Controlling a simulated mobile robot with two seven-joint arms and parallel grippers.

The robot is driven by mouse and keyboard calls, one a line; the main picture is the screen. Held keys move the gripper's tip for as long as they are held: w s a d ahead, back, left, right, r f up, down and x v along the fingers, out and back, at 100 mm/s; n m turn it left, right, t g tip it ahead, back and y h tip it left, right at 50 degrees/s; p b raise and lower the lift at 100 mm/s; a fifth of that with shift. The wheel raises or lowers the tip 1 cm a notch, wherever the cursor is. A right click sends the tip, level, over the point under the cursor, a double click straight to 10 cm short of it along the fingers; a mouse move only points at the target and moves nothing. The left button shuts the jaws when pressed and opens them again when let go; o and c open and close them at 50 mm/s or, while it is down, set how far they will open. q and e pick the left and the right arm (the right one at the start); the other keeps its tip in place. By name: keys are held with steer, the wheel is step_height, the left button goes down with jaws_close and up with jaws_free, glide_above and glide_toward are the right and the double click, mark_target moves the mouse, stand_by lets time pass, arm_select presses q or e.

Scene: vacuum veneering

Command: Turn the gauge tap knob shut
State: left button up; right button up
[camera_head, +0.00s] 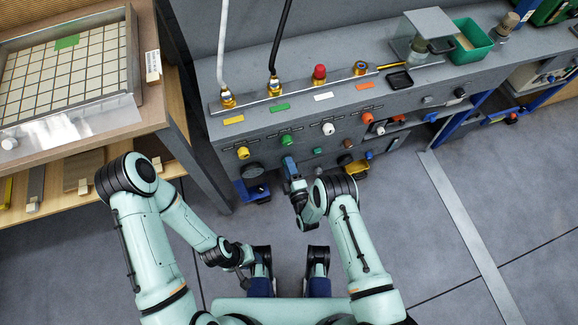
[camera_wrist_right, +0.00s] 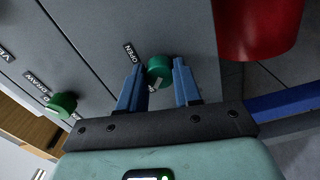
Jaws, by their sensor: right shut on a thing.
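A small green knob (camera_wrist_right: 159,70) is on the grey panel (camera_wrist_right: 110,25) in the right wrist view, beside a label reading OPEN. My right gripper (camera_wrist_right: 160,88) has a blue finger on each side of it and is shut on it. In the head view my right gripper (camera_head: 290,168) is at the front face of the grey bench; its fingertips and the held knob are hard to make out there. My left gripper (camera_head: 243,264) hangs low, away from the bench, and its opening is too small to judge.
A second green knob (camera_wrist_right: 62,105) sits left, by a label reading DRAW. A large red object (camera_wrist_right: 258,25) is close on the right. Yellow (camera_head: 243,153), white (camera_head: 328,129) and orange (camera_head: 367,118) knobs line the bench front. A wooden table (camera_head: 150,75) stands left; open floor is right.

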steer(key=shift+d+f, duration=0.1)
stand_by(0.3)
steer(key=o, duration=1)
steer(key=shift+o, duration=0.2)
arm_select(q)
steer(key=r+p, duration=0.1)
steer(key=s+r+p, duration=0.1)
steer(key=p, duration=0.1)
steer(key=r+p, duration=0.1)
steer(key=shift+s+r+g, duration=0.25)
steer(key=shift+s+g, duration=0.05)
arm_select(e)
steer(key=v, duration=1.3)
steer(key=shift+s, duration=0.25)
